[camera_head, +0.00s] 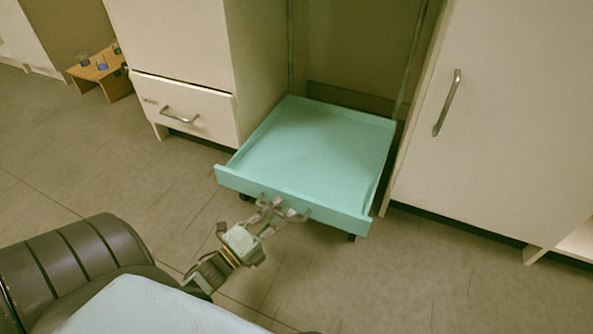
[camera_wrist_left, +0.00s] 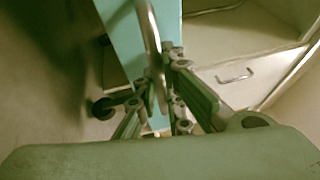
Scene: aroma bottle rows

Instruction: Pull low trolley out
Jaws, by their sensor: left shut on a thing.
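The low trolley (camera_head: 310,145) is a shallow turquoise tray on small dark wheels. It stands partly out of the bay between two cream cabinets, with its front edge on the open floor. My left gripper (camera_head: 278,208) is shut on the metal handle at the trolley's front. In the left wrist view the handle (camera_wrist_left: 152,45) runs down between the fingers of the left gripper (camera_wrist_left: 165,95), with the turquoise front panel (camera_wrist_left: 120,40) behind it. A wheel (camera_wrist_left: 103,108) shows beside it. The trolley looks empty. My right gripper is not in view.
A cream cabinet with a handled drawer (camera_head: 185,108) stands left of the trolley, and a cabinet door with a handle (camera_head: 447,103) stands right. A small wooden stand (camera_head: 102,72) with little bottles is at far left. The floor (camera_head: 130,170) in front is clear.

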